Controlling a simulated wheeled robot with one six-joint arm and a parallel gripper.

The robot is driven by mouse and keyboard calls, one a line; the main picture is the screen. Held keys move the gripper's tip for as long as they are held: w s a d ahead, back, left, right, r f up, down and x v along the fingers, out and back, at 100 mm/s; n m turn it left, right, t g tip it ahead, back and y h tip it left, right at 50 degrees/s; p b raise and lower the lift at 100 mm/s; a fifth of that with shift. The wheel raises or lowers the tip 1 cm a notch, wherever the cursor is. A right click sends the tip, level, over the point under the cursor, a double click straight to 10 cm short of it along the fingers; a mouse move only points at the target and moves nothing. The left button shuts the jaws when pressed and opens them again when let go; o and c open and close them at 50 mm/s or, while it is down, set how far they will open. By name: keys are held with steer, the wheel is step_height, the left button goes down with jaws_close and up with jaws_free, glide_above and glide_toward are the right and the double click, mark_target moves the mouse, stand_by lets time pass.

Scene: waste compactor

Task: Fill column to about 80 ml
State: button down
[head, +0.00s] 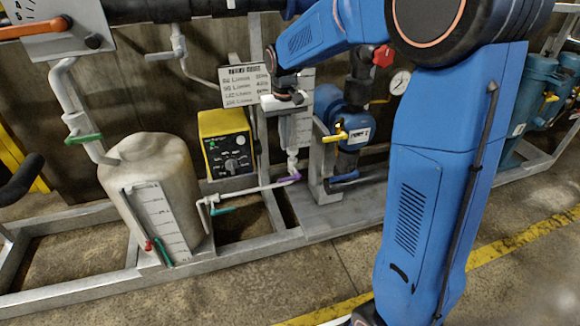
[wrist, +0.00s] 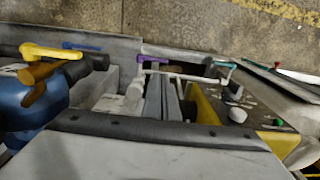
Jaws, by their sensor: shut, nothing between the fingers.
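The calibration column (head: 291,135) is a pale, narrow upright tube in the middle of the head view, mostly hidden by my wrist. Its liquid level cannot be read. A purple-handled valve (head: 289,178) sits on the white pipe at its foot; it also shows in the wrist view (wrist: 152,58). A white tank (head: 155,165) with a scale strip stands to the left. A teal-handled valve (head: 222,211) is on the pipe near the tank; it also shows in the wrist view (wrist: 221,63). My gripper (head: 285,100) is shut and empty over the column's top; its fingertips are unclear.
The yellow pump box (head: 226,143) stands left of the column. The blue unit with a yellow handle (head: 334,137) stands close on the right. A sign (head: 244,85) hangs behind, and a green-handled valve (head: 84,138) is above the tank. Floor in front is clear.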

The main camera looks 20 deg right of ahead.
mark_target(290, 178)
steer(key=f, duration=1.4)
steer(key=shift+w+f, duration=0.2)
steer(key=shift+w, duration=0.15)
